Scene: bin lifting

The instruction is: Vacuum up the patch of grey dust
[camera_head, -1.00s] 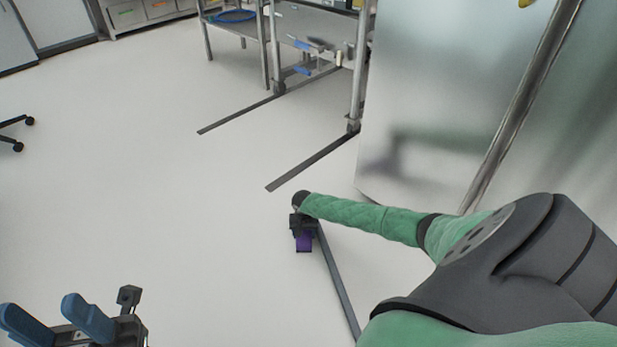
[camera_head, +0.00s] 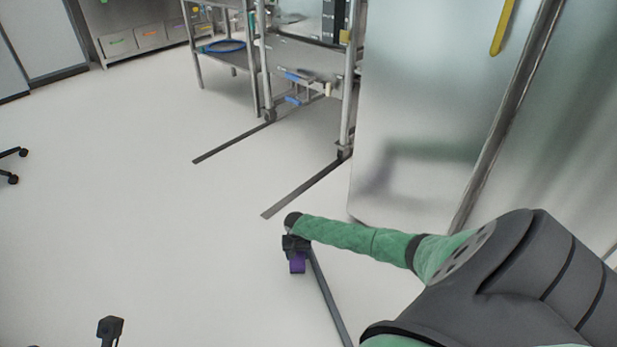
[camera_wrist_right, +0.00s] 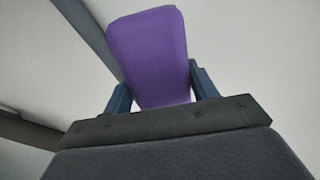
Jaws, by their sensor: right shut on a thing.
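My right gripper (camera_head: 296,246) is shut on a purple block-like thing (camera_head: 298,264) and holds it over the floor. In the right wrist view the purple thing (camera_wrist_right: 150,55) sits between the two blue fingers of the gripper (camera_wrist_right: 160,90). No patch of grey dust shows. Of my left arm only a small black part shows at the bottom left of the head view; its fingers are out of frame.
A metal shelf rack (camera_head: 349,100) stands at the back. A steel cabinet door (camera_head: 420,100) is close behind my right arm. Dark strips (camera_head: 305,188) lie on the pale floor (camera_head: 130,220). Chair casters (camera_head: 12,179) show at the left.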

